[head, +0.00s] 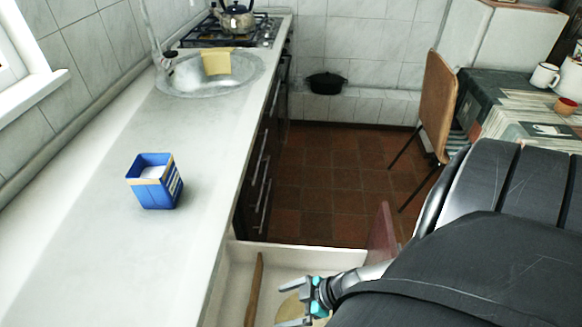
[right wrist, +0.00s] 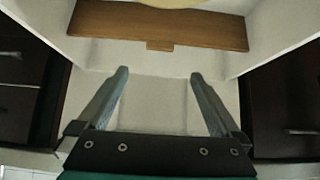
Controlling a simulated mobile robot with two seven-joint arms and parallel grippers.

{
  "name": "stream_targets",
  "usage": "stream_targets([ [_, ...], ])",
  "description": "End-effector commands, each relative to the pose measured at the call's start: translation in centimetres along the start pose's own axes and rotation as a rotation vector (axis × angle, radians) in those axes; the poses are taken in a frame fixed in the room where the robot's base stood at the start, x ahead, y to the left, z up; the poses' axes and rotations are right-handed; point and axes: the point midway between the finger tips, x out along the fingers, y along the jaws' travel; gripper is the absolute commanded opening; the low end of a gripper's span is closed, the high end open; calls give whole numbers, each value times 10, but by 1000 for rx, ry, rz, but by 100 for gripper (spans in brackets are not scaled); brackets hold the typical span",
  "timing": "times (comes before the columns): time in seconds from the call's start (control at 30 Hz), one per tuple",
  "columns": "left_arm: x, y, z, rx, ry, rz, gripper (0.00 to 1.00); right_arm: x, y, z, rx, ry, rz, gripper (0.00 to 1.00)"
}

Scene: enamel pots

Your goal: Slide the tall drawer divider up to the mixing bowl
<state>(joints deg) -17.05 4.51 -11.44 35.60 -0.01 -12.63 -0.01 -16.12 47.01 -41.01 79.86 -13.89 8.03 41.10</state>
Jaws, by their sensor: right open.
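The tall drawer divider (head: 254,290) is a narrow brown wooden board standing inside the open drawer in the head view. In the right wrist view the divider (right wrist: 155,25) runs across the top, with a small tab on its lower edge. The mixing bowl (head: 288,310) is pale tan, right of the divider in the head view and partly hidden by my right gripper (head: 296,302). A sliver of the bowl (right wrist: 170,2) shows at the top of the wrist view. My right gripper (right wrist: 158,75) is open and empty, apart from the divider. My left gripper is out of view.
The open drawer (head: 330,256) has pale walls and a reddish-brown front (head: 382,238). A blue box (head: 155,182) stands on the counter (head: 95,235). A sink (head: 240,82) lies farther back. A chair (head: 437,105) and table are at right.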

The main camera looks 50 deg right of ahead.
Motion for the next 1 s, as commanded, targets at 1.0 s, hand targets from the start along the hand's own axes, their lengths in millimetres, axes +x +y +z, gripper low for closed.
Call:
stream_targets([
  [1.0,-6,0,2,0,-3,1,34,-7,2,-8,-300,5,-4,100],
])
